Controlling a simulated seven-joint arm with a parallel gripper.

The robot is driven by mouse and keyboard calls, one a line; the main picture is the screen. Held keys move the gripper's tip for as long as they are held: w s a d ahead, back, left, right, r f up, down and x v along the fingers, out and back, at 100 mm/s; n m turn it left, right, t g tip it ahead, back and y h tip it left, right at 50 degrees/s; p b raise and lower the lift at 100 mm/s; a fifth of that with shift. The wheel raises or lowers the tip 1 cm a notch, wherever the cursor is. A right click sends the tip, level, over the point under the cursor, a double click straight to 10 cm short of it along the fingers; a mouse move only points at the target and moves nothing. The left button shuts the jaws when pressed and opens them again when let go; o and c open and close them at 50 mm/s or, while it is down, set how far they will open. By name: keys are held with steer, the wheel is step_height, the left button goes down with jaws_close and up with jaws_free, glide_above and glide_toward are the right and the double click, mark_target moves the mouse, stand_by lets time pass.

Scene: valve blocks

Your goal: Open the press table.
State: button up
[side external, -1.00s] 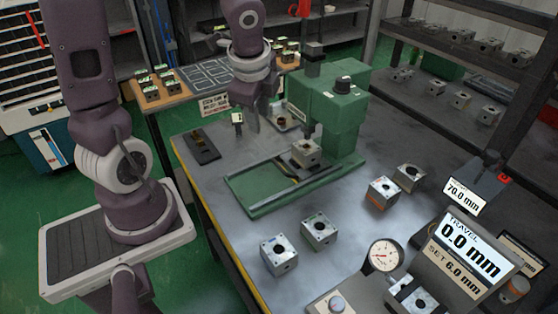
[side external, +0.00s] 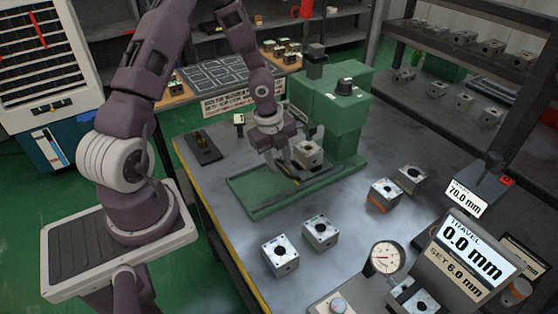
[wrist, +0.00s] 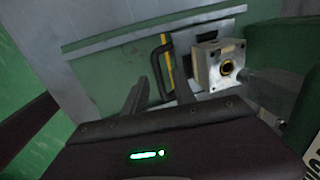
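The green press (side external: 335,115) stands on the grey bench, with its long green base (side external: 250,190) reaching out to the left. A grey valve block (side external: 308,155) sits on the press table under the press head; the block also shows in the wrist view (wrist: 218,65). In the wrist view, a black C-shaped handle (wrist: 157,68) stands at the near edge of the table, beside a yellow strip. My gripper (wrist: 158,95) is open, its two fingers apart with the handle's lower end between them. Whether they touch it I cannot tell. In the side view my gripper (side external: 290,167) is low beside the block.
Two valve blocks (side external: 280,255) (side external: 320,232) stand on the bench in front of the press, and two more (side external: 384,194) (side external: 411,178) to its right. A dial gauge (side external: 385,257) and displays are at the lower right. A black tray (side external: 203,147) lies on the left.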

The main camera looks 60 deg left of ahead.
jaws_close()
stand_by(1.3)
